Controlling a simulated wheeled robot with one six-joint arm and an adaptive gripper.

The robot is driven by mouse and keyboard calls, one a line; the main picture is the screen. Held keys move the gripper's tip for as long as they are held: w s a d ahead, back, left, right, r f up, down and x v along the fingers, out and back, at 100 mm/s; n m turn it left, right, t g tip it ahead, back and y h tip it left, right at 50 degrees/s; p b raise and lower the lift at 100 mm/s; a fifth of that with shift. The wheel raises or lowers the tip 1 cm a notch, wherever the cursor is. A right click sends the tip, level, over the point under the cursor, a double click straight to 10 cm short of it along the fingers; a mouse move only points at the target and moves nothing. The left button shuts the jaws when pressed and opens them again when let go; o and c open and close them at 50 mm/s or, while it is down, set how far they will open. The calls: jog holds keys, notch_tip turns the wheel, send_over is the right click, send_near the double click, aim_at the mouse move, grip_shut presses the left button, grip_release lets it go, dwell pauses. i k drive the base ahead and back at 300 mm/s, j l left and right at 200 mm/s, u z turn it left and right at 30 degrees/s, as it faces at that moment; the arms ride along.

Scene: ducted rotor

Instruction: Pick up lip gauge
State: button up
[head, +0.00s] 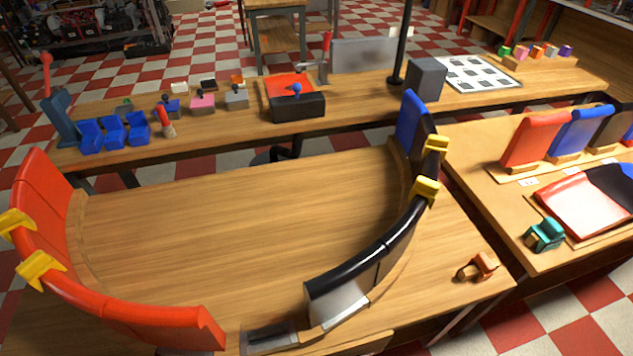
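I cannot tell for sure which thing is the lip gauge. Two small block-like tools stand out near the ring of curved panels. One is an orange-brown tool (478,267) on the right part of the near table, outside the ring. The other is a teal tool (545,235) on the right table, beside a flat red panel (585,203). Both look free, with nothing holding them. My gripper is not in view.
Red panels (48,215) and black panels (385,245), with yellow clamps (427,189), curve around the near table's bare middle (220,225). A blue panel (413,120) stands at the ring's far right. The back bench (350,108) holds blue bins (113,132) and several small blocks.

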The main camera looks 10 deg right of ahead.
aim_at(551, 235)
jog(key=z, duration=1.1)
jog(key=k+z, duration=0.15)
jog(key=z, duration=0.2)
jog(key=k+z, duration=0.15)
jog(key=z, duration=0.2)
jog(key=k+l+z, duration=0.1)
jog(key=z, duration=0.25)
